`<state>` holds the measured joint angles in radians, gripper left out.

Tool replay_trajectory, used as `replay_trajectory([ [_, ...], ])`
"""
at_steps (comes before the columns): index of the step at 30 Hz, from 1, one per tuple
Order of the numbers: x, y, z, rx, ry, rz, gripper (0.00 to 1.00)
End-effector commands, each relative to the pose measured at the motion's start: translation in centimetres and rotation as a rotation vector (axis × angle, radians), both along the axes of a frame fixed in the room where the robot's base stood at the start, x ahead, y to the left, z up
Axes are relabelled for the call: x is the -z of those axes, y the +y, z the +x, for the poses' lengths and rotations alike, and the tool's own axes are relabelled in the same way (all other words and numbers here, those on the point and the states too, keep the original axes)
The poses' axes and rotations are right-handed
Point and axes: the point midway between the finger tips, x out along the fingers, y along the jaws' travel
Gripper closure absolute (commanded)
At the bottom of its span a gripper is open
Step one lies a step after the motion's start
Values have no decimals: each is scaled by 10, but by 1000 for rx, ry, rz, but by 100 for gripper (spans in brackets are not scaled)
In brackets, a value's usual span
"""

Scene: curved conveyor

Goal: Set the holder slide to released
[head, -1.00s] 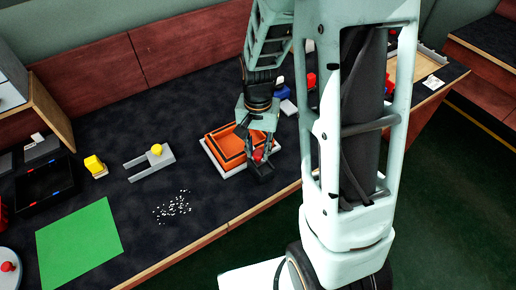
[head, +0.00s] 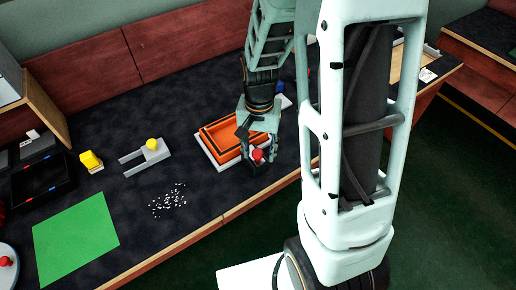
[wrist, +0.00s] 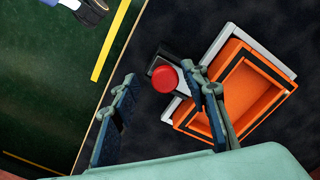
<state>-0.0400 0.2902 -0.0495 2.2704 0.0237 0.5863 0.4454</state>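A round red knob (wrist: 164,79) stands on a small dark and grey block (wrist: 178,52) beside the orange tray (wrist: 228,75). In the head view the red knob (head: 257,155) sits at the tray's front right corner. The orange tray (head: 205,135) rests in a pale frame. My gripper (head: 258,148) is low over the knob. In the wrist view my gripper (wrist: 160,98) is open, with the knob between the lines of its fingers, nearer the right finger. Whether a finger touches it I cannot tell. No label shows which part is the holder slide.
A grey forked piece with a yellow knob (head: 152,144) lies left of the tray. White bits (head: 168,200), a green mat (head: 75,240) and a black bin (head: 40,182) are farther left. The table's front edge (head: 225,222) is close to the knob.

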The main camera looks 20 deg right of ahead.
Motion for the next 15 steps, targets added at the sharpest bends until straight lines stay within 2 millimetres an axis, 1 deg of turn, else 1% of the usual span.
replay_trajectory([
  [8,-2,1,2,-1,-4,1,58],
  [11,-9,1,2,-1,-6,1,58],
  [15,-31,1,3,-1,-9,1,58],
])
